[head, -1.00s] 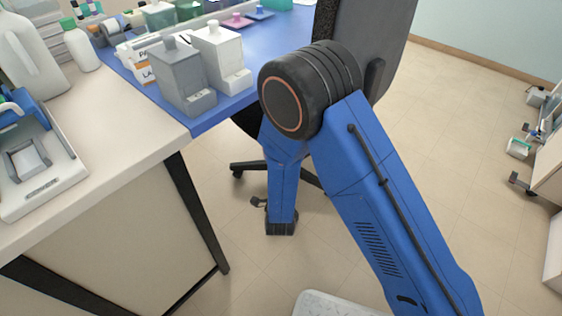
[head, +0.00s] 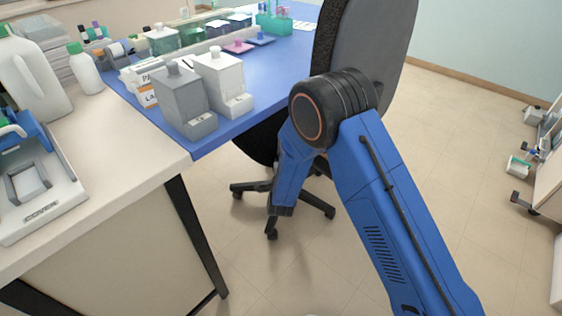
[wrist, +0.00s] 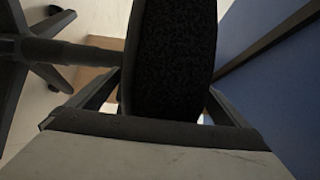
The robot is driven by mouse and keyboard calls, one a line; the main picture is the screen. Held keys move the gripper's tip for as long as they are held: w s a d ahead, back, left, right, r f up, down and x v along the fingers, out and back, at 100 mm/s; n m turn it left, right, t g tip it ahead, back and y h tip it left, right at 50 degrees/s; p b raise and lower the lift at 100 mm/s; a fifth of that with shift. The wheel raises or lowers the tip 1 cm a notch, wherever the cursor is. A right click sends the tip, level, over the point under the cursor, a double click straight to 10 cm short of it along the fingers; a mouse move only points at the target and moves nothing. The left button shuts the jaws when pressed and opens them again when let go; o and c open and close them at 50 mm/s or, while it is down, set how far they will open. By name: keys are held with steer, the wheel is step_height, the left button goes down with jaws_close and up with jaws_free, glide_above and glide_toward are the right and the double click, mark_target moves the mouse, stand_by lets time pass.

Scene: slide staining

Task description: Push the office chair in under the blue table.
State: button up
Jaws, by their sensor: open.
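The office chair stands at the right side of the blue table (head: 268,78) in the head view. Its grey backrest (head: 392,45) rises past the table edge, and its dark seat (head: 258,140) is partly under the tabletop. Its black wheeled base (head: 255,187) rests on the floor. My blue arm crosses in front of the chair and hides part of it. My gripper (wrist: 162,92) is open in the wrist view, with the dark seat edge (wrist: 172,50) between its fingers. I cannot tell whether they touch. The chair's column (wrist: 75,52) lies to the left there.
A grey staining jar (head: 186,100) and a white one (head: 222,82) stand near the table's front corner. A pale counter (head: 110,150) with a black leg adjoins at left. Equipment (head: 530,140) stands at far right. Floor (head: 470,170) between is clear.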

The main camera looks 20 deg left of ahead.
steer(key=shift+x, duration=0.8)
steer(key=c, duration=2.1)
steer(key=shift+c, duration=0.2)
